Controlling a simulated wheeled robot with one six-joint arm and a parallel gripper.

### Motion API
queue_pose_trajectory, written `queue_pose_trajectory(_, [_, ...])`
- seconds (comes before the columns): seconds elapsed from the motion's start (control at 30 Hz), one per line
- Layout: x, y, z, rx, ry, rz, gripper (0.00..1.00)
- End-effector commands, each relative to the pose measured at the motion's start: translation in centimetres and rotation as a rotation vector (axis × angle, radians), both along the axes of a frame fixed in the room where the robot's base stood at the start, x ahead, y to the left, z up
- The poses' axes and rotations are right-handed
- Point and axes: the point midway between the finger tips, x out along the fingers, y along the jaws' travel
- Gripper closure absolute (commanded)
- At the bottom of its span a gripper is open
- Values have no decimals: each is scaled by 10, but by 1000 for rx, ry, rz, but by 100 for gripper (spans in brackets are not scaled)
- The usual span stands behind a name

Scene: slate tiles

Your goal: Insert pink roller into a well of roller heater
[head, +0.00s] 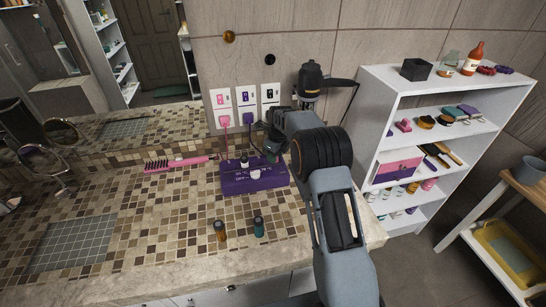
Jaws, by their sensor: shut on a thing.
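The roller heater (238,181) is a purple box on the mosaic-tiled counter, with pale markings and small fittings on top. My gripper (270,154) is low over the heater's back right part, partly hidden by my own arm. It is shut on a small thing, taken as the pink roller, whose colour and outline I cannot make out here. I cannot tell whether the held thing touches a well. An orange-brown roller (221,231) and a teal roller (258,227) stand upright on the counter in front of the heater.
A pink brush (176,163) lies left of the heater. Pink and purple plugs sit in wall outlets (246,97) behind it, their cords hanging down. A grey grid mat (72,243) and a round mirror (42,160) are at left. A white shelf (375,80) stands right.

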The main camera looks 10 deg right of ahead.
Motion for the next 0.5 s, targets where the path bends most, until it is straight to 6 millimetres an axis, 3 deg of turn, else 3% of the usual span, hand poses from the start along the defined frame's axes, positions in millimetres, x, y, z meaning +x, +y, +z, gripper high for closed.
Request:
queue_pose_trajectory(0.07, [0,0,1,0,0,0,100])
queue_pose_trajectory(0.1, [0,0,1,0,0,1,65])
queue_pose_trajectory(0.33, [0,2,1,0,0,3,44])
queue_pose_trajectory(0.5, [0,3,2,0,0,4,44])
